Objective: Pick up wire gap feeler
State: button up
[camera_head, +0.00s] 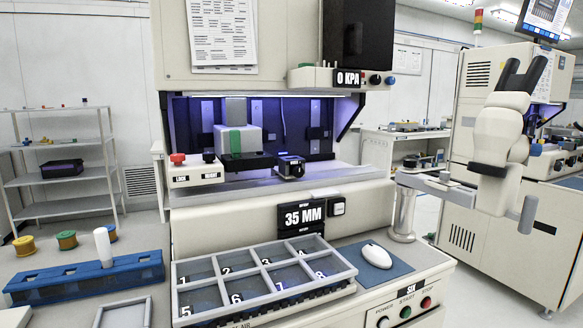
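I cannot make out anything that is clearly the wire gap feeler. A grey divided tray (176,281) with numbered compartments lies on the front ledge of the bonder, and its compartments look empty at this size. A long blue block (40,288) stands at the left with an upright white cylinder (104,246) in it. I cannot tell what the cylinder is. My gripper is not in view.
A white mouse (376,256) lies on a blue pad (400,268) right of the tray. A microscope head (500,140) on a swing arm stands at right. An empty-looking grey frame (122,312) lies front left. Coloured spools (67,240) sit behind the blue block.

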aim_at(101, 236)
jog(key=i, duration=0.6)
jog(key=i+u, duration=0.15)
jog(key=u, duration=0.25)
jog(key=i+u, duration=0.2)
jog(key=u, duration=0.15)
jog(key=i+l+u, duration=0.1)
jog(key=u, duration=0.3)
